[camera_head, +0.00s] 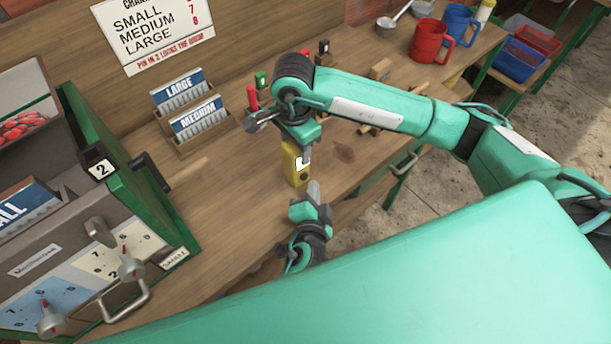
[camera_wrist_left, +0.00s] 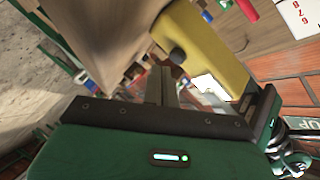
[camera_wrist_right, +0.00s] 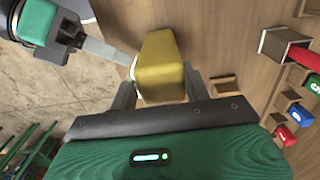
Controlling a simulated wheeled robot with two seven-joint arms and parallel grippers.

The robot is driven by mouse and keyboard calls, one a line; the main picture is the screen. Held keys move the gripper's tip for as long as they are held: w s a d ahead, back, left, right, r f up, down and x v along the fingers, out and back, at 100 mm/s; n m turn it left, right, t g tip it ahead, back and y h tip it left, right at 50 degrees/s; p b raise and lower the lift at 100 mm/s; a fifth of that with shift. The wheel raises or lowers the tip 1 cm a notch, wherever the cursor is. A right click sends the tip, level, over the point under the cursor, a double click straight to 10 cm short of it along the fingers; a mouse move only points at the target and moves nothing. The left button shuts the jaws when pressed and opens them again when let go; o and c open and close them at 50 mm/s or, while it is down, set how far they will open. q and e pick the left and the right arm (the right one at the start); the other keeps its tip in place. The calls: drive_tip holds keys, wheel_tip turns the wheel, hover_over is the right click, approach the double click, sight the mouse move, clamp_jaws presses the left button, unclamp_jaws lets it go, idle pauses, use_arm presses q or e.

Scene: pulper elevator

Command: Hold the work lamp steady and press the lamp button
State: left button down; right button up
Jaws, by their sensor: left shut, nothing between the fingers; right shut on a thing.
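The yellow work lamp (camera_head: 291,167) stands on the wooden bench near its front edge. My right gripper (camera_head: 303,157) comes from above and is shut on the lamp's upper part. In the right wrist view the lamp (camera_wrist_right: 160,58) sits between its two fingers. My left gripper (camera_head: 313,188) is shut and empty, just in front of the lamp, its fingertips pointing toward it. In the left wrist view the lamp (camera_wrist_left: 212,45) shows a dark round button (camera_wrist_left: 177,56) on its face. The left fingertips (camera_wrist_left: 163,74) appear close below the button; contact cannot be told.
A green-framed machine (camera_head: 120,190) with knobs and a handle stands at the left. Card holders (camera_head: 195,118) marked LARGE and MEDIUM are at the back. A red mug (camera_head: 428,41) and a blue mug (camera_head: 458,24) stand far right. Bare bench lies left of the lamp.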

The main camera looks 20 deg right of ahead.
use_arm(q)
drive_tip(key=shift+w, duration=0.1)
idle(0.3)
drive_tip(key=shift+w+a, duration=0.15)
drive_tip(key=shift+w, duration=0.15)
drive_tip(key=shift+w+a, duration=0.2)
drive_tip(key=shift+w, duration=0.3)
idle(0.8)
drive_tip(key=shift+s, duration=0.15)
drive_tip(key=shift+s+d, duration=0.35)
drive_tip(key=shift+s, duration=0.45)
drive_tip(key=s, duration=0.1)
drive_tip(key=s+d, duration=0.1)
drive_tip(key=s, duration=0.2)
drive_tip(key=shift+s+d, duration=0.3)
drive_tip(key=shift+s, duration=0.05)
